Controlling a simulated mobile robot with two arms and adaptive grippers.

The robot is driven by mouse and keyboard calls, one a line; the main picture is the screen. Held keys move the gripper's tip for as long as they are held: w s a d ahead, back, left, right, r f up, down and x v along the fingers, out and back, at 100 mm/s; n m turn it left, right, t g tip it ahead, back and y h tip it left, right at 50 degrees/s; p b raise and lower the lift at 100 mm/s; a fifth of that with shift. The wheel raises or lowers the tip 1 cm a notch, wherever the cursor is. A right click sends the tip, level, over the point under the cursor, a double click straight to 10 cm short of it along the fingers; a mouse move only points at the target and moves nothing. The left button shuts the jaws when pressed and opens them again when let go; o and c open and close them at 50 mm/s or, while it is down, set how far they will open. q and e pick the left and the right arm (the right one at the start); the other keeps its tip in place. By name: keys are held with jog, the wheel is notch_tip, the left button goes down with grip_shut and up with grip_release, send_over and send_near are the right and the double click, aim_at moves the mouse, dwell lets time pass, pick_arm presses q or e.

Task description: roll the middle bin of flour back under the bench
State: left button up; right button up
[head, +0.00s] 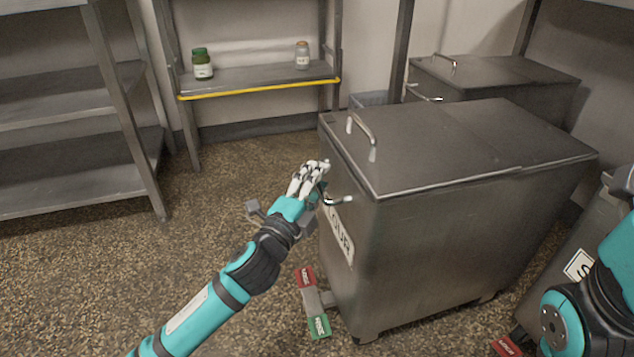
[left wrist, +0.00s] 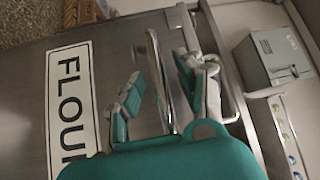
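The big steel flour bin (head: 440,240) stands on the floor in the middle of the head view, its lid closed. Its front carries a FLOUR label (head: 341,238) and a curved front handle (head: 338,201). My left gripper (head: 313,178) is at this front handle. In the left wrist view, the handle (left wrist: 160,75) runs between the two separated fingers of my left gripper (left wrist: 160,90), with gaps visible, and the FLOUR label (left wrist: 70,105) is beside them. My right arm shows at the right edge, its gripper out of view.
A red pedal (head: 306,277) and a green pedal (head: 319,326) stick out low at the bin's front. Another steel bin (head: 490,75) stands behind; one with an S label (head: 578,266) stands at right. Shelving (head: 60,110) is at left. Open floor (head: 130,270) lies left of the bin.

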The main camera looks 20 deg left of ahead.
pick_arm(q)
jog(key=shift+c, duration=0.4)
grip_shut()
